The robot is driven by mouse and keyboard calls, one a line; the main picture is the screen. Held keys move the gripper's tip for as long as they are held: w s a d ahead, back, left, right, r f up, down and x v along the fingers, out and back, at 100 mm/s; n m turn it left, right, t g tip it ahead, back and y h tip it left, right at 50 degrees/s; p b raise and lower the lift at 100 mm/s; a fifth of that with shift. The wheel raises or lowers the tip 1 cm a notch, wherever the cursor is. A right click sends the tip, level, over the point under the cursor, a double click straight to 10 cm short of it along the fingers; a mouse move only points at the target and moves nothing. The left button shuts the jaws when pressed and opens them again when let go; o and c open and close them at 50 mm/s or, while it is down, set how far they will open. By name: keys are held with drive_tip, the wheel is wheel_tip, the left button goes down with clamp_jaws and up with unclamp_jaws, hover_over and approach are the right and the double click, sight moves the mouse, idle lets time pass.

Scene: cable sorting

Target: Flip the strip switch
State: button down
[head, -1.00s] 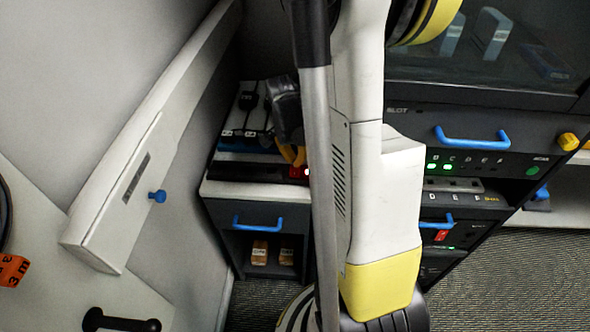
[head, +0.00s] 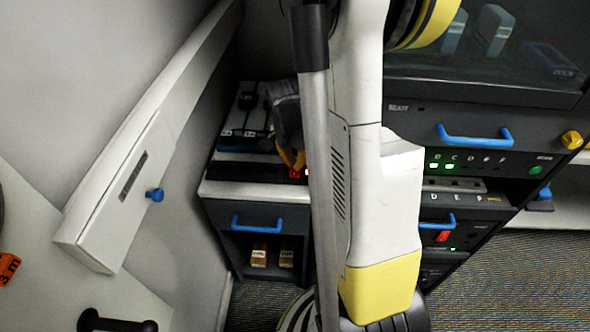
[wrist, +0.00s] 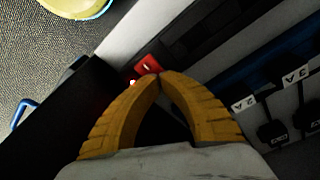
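The strip's red switch (wrist: 147,64) sits at the end of a dark power strip (wrist: 195,28) in the wrist view, with a small glowing red light (wrist: 133,82) beside it. In the head view the switch (head: 294,173) shows at the right end of the dark strip (head: 245,171), partly hidden by my arm. My gripper (wrist: 159,75) has its two yellow fingers together at the tips, with nothing seen between them. The tips are right at the switch's near edge; I cannot tell if they touch it. In the head view my gripper (head: 291,158) is just above the switch.
Black plugs (wrist: 272,132) on a labelled strip lie to the right in the wrist view. Blue-handled drawers (head: 258,222) are below the shelf. A rack panel with green lights (head: 442,167) stands right of my arm. A white wall box (head: 115,205) is at left.

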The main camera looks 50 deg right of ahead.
drive_tip(key=shift+f, duration=0.2)
drive_tip(key=shift+r, duration=0.1)
drive_tip(key=shift+r+p, duration=2.5)
drive_tip(key=shift+r, duration=0.95)
